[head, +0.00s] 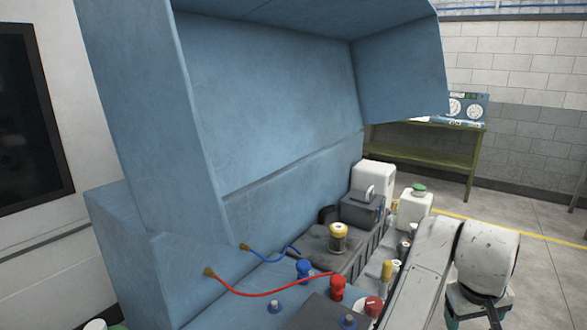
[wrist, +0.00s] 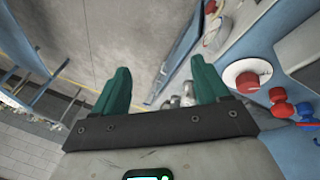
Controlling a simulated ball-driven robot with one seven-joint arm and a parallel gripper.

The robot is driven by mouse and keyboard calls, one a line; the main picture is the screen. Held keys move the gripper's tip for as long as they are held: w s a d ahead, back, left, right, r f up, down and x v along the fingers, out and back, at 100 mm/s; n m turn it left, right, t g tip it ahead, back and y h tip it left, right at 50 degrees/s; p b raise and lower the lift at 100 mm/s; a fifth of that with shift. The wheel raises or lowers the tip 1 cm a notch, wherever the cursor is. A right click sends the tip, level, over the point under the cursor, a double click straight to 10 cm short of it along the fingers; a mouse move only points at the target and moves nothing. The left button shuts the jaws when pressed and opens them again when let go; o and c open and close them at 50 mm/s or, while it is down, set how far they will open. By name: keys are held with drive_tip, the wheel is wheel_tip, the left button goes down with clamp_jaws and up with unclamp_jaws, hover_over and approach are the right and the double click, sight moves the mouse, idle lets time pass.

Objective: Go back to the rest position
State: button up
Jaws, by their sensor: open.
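My gripper (wrist: 160,82) is open, with its two green fingers spread wide and nothing between them. Beyond the fingers are the floor and the edge of the blue station. In the head view my arm reaches in at the lower right. Its end hangs beside the front right of the blue station (head: 270,100), and the fingertips are not clearly seen there. A red fitting (head: 337,288) and a blue fitting (head: 303,268) stand on the station's deck. A red cap on a white disc (wrist: 247,80) shows right of the fingers in the wrist view.
A red hose (head: 270,292) and a blue hose (head: 268,258) curve over the deck. A yellow-topped jar (head: 338,237), a grey box (head: 362,211) and white containers (head: 372,177) stand farther back. A green table (head: 425,143) is by the wall. Floor at the right is clear.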

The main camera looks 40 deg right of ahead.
drive_tip(key=w+a+f+n+t, duration=0.25)
drive_tip(key=a+f+n, duration=0.25)
drive_tip(key=a+f, duration=0.5)
drive_tip(key=s+a+f+n+y, duration=0.1)
drive_tip(key=s+a+f+y, duration=0.1)
drive_tip(key=s+a+f, duration=0.2)
drive_tip(key=s+a+f+n+g+y, duration=0.1)
drive_tip(key=s+a+f, duration=0.2)
drive_tip(key=a+f, duration=0.4)
drive_tip(key=a, duration=0.3)
drive_tip(key=shift+s+a+f+y, duration=0.25)
drive_tip(key=shift+s+a+y, duration=0.1)
drive_tip(key=shift+y, duration=0.05)
